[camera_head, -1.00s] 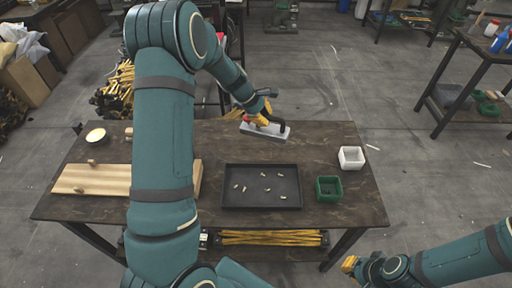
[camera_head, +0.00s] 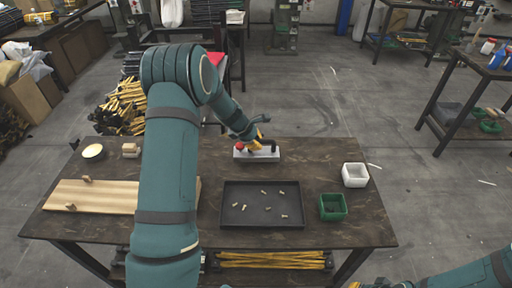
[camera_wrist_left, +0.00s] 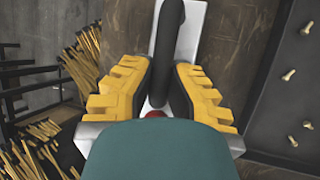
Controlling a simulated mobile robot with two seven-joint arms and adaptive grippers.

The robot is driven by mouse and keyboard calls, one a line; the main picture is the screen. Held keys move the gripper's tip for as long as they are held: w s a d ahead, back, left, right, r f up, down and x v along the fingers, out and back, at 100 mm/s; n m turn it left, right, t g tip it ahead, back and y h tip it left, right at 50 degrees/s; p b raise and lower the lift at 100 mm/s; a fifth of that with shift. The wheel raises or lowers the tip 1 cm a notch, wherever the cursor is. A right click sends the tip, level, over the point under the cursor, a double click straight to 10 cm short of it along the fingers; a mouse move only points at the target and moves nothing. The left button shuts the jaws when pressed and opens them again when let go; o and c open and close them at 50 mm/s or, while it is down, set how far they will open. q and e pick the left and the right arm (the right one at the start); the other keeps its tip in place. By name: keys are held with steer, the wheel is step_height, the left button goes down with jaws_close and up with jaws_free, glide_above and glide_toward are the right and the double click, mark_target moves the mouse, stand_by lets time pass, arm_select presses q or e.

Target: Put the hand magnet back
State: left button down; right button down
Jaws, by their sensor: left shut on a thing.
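The hand magnet is a pale grey block (camera_head: 241,155) with a black handle and a red knob, at the table's back edge behind the black tray. It is on or just above the tabletop; I cannot tell which. My left gripper (camera_head: 256,143) is over it, shut on its handle. In the left wrist view the yellow fingers of my left gripper (camera_wrist_left: 163,88) flank the black handle (camera_wrist_left: 172,45), with the red knob (camera_wrist_left: 155,114) below. My right gripper (camera_head: 354,285) shows only as a yellow sliver at the bottom edge; its jaws are hidden.
The black tray (camera_head: 229,218) with several small rivets lies mid-table. A green bin (camera_head: 333,207) and a white bin (camera_head: 355,175) stand right of it. A wooden board (camera_head: 100,196), a small wooden block (camera_head: 131,150) and a round dish (camera_head: 93,152) are on the left.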

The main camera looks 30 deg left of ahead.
arm_select(q)
steer(key=shift+w+f, duration=0.1)
steer(key=shift+f, duration=0.7)
steer(key=shift+r, duration=0.1)
steer(key=c, duration=1.1)
jaws_free()
steer(key=shift+r, duration=0.1)
steer(key=p+v, duration=0.3)
steer(key=v, duration=0.8)
steer(key=shift+s+r, duration=0.3)
